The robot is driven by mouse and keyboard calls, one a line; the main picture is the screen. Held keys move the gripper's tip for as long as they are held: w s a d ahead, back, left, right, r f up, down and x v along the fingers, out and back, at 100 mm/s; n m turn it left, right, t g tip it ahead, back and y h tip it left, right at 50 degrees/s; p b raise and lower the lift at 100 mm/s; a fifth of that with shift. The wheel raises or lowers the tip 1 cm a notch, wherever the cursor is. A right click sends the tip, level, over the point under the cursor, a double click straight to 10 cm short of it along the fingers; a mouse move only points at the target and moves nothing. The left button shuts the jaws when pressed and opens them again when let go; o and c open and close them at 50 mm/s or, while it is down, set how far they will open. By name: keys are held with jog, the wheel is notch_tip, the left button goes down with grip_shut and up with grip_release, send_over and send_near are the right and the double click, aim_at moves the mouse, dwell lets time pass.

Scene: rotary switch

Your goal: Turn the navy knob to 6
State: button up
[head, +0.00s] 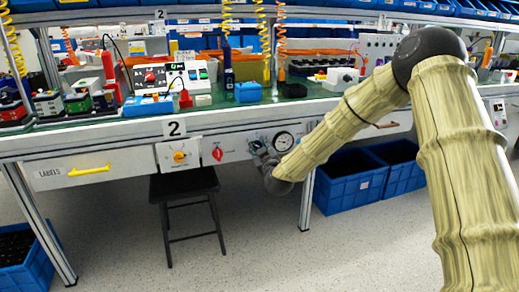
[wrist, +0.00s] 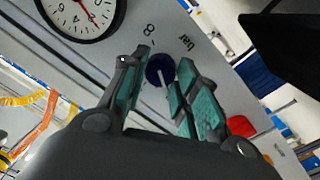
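The navy knob (wrist: 159,69) shows in the wrist view, round and dark blue with a pale pointer bar running down from it. It sits on a grey panel (wrist: 215,60) printed with an 8 and "bar"; no 6 is readable. My gripper (wrist: 165,65) has its two teal-padded fingers apart, one on each side of the knob, with narrow gaps at the tips. I cannot tell whether the pads touch it.
A round gauge (head: 284,141) is right of my gripper, close to my arm. A red knob (head: 217,153) and a yellow knob (head: 179,155) are on the panel to the left. A black stool (head: 184,184) stands below, and blue crates (head: 350,180) are under the bench.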

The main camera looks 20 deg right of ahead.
jog(key=shift+r+m+p, duration=0.1)
jog(key=shift+m+p, duration=0.3)
jog(key=shift+p, duration=0.05)
jog(key=shift+r+m+p, duration=0.1)
jog(key=shift+m+p, duration=0.45)
jog(key=shift+m, duration=0.05)
jog(key=m+p, duration=0.2)
jog(key=m, duration=0.2)
jog(key=shift+d+p, duration=0.15)
jog(key=shift+p, duration=0.25)
jog(key=m+p, duration=0.1)
jog(key=m, duration=0.5)
jog(key=shift+d+m+g+y+p, duration=0.15)
jog(key=shift+m+g+y+p, duration=0.15)
jog(key=shift+p, duration=0.1)
jog(key=m, duration=0.5)
jog(key=shift+d+f+y, duration=0.1)
jog(key=shift+f+y, duration=0.15)
jog(key=shift+y, duration=0.05)
jog(key=m+b, duration=0.2)
jog(key=m, duration=0.3)
